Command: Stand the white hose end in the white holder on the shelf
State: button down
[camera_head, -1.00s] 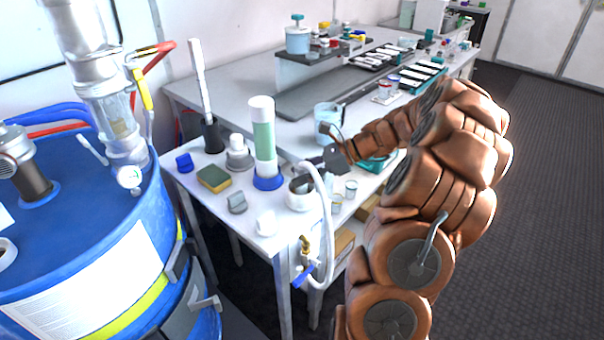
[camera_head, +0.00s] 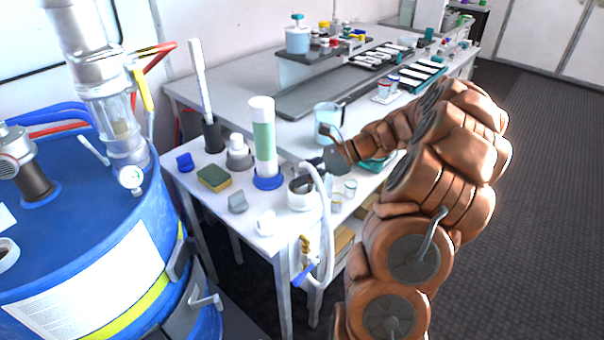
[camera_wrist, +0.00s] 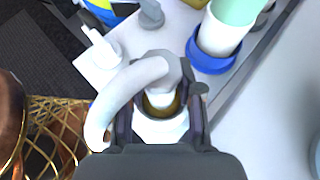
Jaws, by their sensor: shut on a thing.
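The white hose (camera_head: 326,215) arches up from a brass fitting with a blue lever at the table's front edge. My gripper (camera_head: 313,165) is shut on the white hose end (camera_wrist: 160,98), with one dark finger on each side in the wrist view. The hose end points down over a round white cup-like holder (camera_head: 300,198), which also shows in the wrist view (camera_wrist: 163,133) with a brownish inside. The hose end overlaps the holder's opening; I cannot tell how deep it is or whether it touches.
A green-and-white cylinder on a blue base (camera_head: 265,145) stands close behind the holder. A small white piece (camera_head: 265,222) is at the front left. Small clear beakers (camera_head: 350,188) stand to the right, and a blue drum (camera_head: 80,230) is at the left.

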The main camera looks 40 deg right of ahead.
jog(key=shift+f, duration=0.5)
jog(key=c, duration=1)
grip_release()
jog(key=shift+c, duration=0.2)
jog(key=p+v, duration=0.5)
jog(key=v, duration=0.6)
jog(key=shift+s, duration=0.1)
